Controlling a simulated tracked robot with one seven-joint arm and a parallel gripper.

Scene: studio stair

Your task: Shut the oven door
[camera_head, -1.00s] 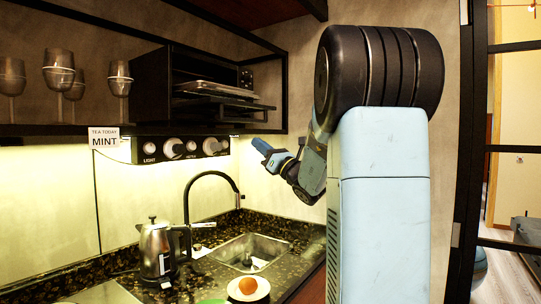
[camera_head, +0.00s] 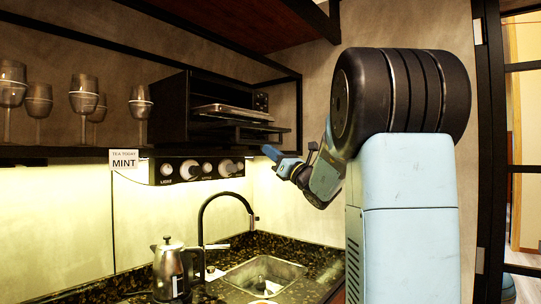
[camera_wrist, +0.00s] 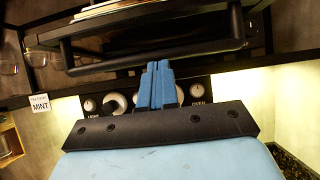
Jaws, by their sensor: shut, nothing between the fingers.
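The black oven (camera_head: 168,110) stands on the shelf, and its door (camera_head: 245,131) is open, folded down and sticking out toward the right. A metal tray (camera_head: 232,110) shows above the door. In the wrist view the door's dark handle bar (camera_wrist: 110,65) runs across the upper part. My gripper (camera_head: 270,152) is shut and empty, with blue fingers, just below the door's outer edge. In the wrist view the fingertips (camera_wrist: 158,66) overlap the lower edge of the door area; I cannot tell whether they touch it.
A panel with knobs (camera_head: 198,168) hangs under the shelf, beside a MINT card (camera_head: 123,159). Several glasses (camera_head: 83,96) stand on the shelf to the left. Below are a tall black faucet (camera_head: 203,225), a sink (camera_head: 262,274) and a metal kettle (camera_head: 168,272).

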